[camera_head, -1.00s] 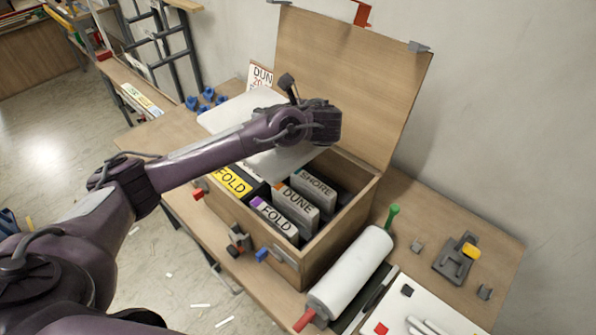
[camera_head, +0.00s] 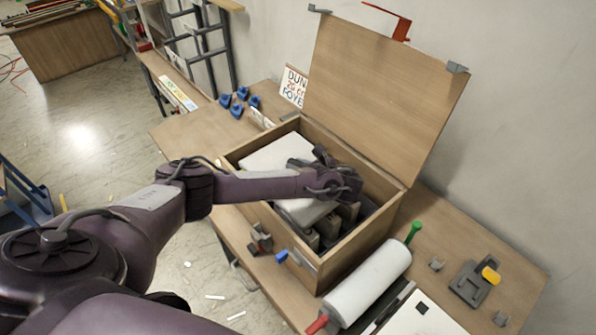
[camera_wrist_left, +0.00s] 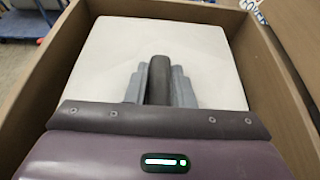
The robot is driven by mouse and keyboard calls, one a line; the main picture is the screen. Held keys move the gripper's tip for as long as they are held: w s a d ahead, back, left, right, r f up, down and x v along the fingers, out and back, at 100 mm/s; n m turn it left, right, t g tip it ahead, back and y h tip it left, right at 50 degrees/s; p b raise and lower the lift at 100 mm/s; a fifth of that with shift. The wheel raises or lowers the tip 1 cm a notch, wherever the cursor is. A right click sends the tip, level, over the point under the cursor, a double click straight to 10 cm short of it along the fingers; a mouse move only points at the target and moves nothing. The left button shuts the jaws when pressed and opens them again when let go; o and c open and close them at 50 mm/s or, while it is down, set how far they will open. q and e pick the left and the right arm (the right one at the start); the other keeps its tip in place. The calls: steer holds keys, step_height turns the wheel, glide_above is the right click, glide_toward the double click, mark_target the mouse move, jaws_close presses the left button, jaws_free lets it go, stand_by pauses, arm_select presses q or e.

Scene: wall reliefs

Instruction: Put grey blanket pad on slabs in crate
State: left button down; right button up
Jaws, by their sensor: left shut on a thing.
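The pale grey blanket pad (camera_head: 274,154) lies roughly level inside the open wooden crate (camera_head: 341,262), below its rim. In the left wrist view the pad (camera_wrist_left: 112,48) spans most of the width between the crate walls (camera_wrist_left: 275,75). My left gripper (camera_head: 318,172) is shut on the pad, with its fingers over the pad's middle in the wrist view (camera_wrist_left: 160,82). The slabs (camera_head: 326,233) show only partly, dark and grey, below the pad's near right edge. Their labels are hidden. I cannot tell whether the pad rests on them. My right gripper is out of view.
The crate's lid (camera_head: 385,105) stands open at the back. A white roller (camera_head: 368,282) with red and green ends lies right of the crate. Blue knobs (camera_head: 240,97) and a lettered card (camera_head: 293,87) are behind left. A grey tool (camera_head: 474,284) sits at right.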

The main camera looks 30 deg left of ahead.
arm_select(q)
steer(key=shift+f, duration=1.4)
steer(key=shift+f, duration=0.2)
steer(key=c, duration=1.3)
jaws_free()
steer(key=shift+o, duration=0.2)
